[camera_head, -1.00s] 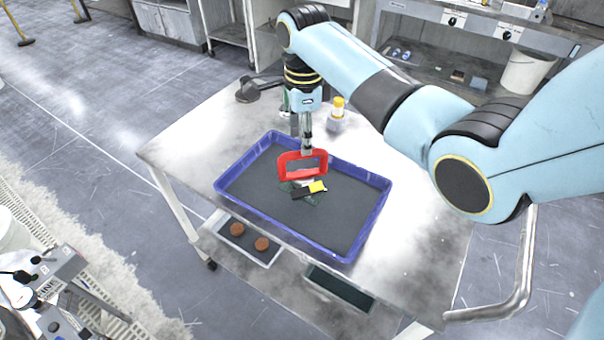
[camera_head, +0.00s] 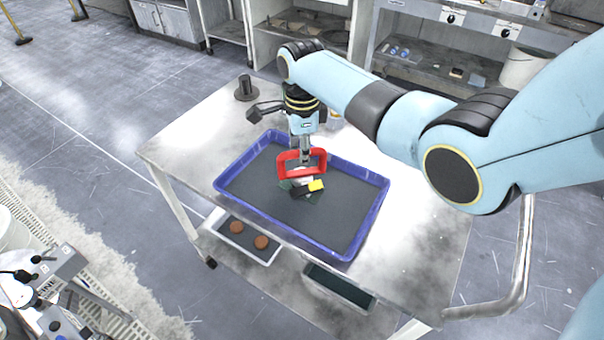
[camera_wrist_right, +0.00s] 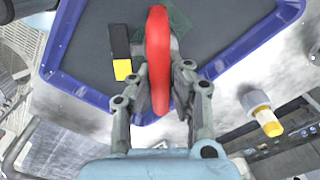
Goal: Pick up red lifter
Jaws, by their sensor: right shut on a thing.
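The red lifter (camera_head: 302,174) is a red frame-shaped handle over the blue tray (camera_head: 228,172) in the head view. My right gripper (camera_head: 305,158) comes down on it from above and is shut on its top bar. In the right wrist view the red lifter (camera_wrist_right: 158,62) stands between the two fingers of the gripper (camera_wrist_right: 156,92). Its lower part is partly hidden, and I cannot tell whether it touches the tray floor. My left gripper is not in view.
A black and yellow item (camera_head: 316,185) lies in the tray beside the lifter. A bottle with a yellow part (camera_wrist_right: 264,118) stands outside the tray. A dark stand (camera_head: 245,90) is at the table's back left. The table (camera_head: 420,230) is clear at right.

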